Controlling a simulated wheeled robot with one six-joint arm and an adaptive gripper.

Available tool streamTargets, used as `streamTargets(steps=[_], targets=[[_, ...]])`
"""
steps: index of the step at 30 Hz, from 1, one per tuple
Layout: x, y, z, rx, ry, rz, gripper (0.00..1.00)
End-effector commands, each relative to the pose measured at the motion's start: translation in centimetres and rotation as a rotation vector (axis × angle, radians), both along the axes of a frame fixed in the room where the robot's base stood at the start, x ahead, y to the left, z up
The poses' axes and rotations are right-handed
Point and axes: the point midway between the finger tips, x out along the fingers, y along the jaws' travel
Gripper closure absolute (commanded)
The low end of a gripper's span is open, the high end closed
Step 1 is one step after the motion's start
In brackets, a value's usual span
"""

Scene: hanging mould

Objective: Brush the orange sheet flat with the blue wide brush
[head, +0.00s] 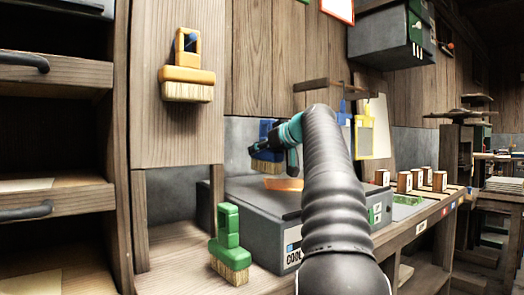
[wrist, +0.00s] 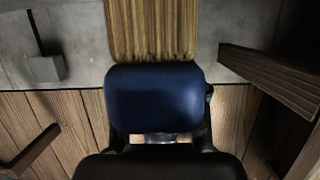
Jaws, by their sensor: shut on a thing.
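My gripper (head: 281,143) is shut on the blue wide brush (head: 266,131), whose pale bristles point down in the head view. In the wrist view the brush's blue block (wrist: 153,98) fills the middle, with its bristles at the top edge, in front of my gripper (wrist: 160,138). The orange sheet (head: 283,184) lies on top of the grey box, below the brush in the picture. The arm hides its right part. The bristles appear apart from the sheet; the exact gap is hard to judge. The sheet does not show in the wrist view.
The grey box (head: 247,213) stands on a wooden bench. A green brush (head: 230,240) stands at its left front. A yellow brush (head: 187,75) hangs on the wooden panel. Several wooden blocks (head: 404,183) stand to the right. A small shelf (head: 318,86) juts out above.

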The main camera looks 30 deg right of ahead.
Motion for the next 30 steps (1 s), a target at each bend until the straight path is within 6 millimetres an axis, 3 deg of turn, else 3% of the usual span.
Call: streamTargets(steps=[3,16,30], targets=[[-0.1,0.0,1.5,0.0,-0.001,0.0,1.0],[-0.1,0.0,1.7,0.0,-0.001,0.0,1.0],[-0.3,0.0,4.7,0.0,-0.001,0.0,1.0]])
